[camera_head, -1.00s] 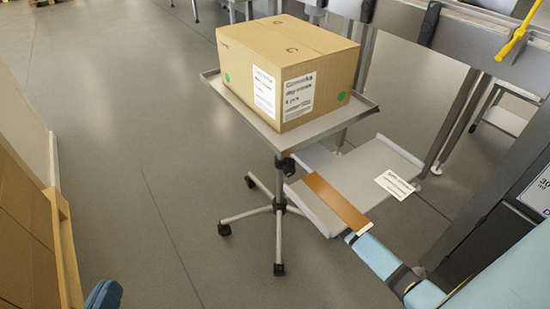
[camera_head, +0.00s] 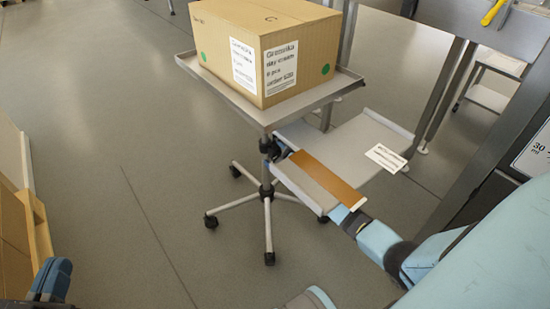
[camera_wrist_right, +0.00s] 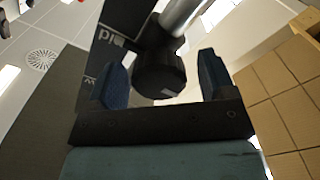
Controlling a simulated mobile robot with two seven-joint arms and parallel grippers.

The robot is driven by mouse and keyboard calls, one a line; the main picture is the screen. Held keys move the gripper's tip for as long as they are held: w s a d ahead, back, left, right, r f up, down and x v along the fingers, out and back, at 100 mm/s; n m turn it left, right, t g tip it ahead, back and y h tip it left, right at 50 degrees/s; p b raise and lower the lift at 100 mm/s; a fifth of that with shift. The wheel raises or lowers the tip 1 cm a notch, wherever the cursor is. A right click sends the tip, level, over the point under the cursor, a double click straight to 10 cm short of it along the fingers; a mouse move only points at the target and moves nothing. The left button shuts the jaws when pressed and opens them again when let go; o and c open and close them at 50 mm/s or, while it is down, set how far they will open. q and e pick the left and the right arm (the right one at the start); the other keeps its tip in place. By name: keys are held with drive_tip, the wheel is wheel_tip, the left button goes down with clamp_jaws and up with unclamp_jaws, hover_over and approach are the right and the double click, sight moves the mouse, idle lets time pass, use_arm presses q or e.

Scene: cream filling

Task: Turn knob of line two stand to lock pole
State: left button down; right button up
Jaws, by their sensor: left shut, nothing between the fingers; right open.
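The stand (camera_head: 267,185) has a grey pole on a wheeled star base and a metal tray on top. Its black knob (camera_head: 267,146) sits on the pole just below the tray. In the right wrist view the black knob (camera_wrist_right: 158,78) lies between the two blue fingers of my right gripper (camera_wrist_right: 160,60), which is open. Gaps show on both sides of the knob. In the head view this gripper is mostly hidden under a grey shelf. My left gripper (camera_head: 52,279) is shut and empty at the lower left, far from the stand.
A cardboard box (camera_head: 265,45) stands on the stand's tray (camera_head: 262,115). The grey shelf (camera_head: 340,140), with a brown strip (camera_head: 325,178) and a white label, is right of the pole. Metal frames stand at the right. The floor left of the stand is clear.

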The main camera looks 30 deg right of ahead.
drive_tip(key=shift+w, duration=0.2)
drive_tip(key=shift+c, duration=0.4)
drive_tip(key=c, duration=0.8)
drive_tip(key=shift+c, duration=0.2)
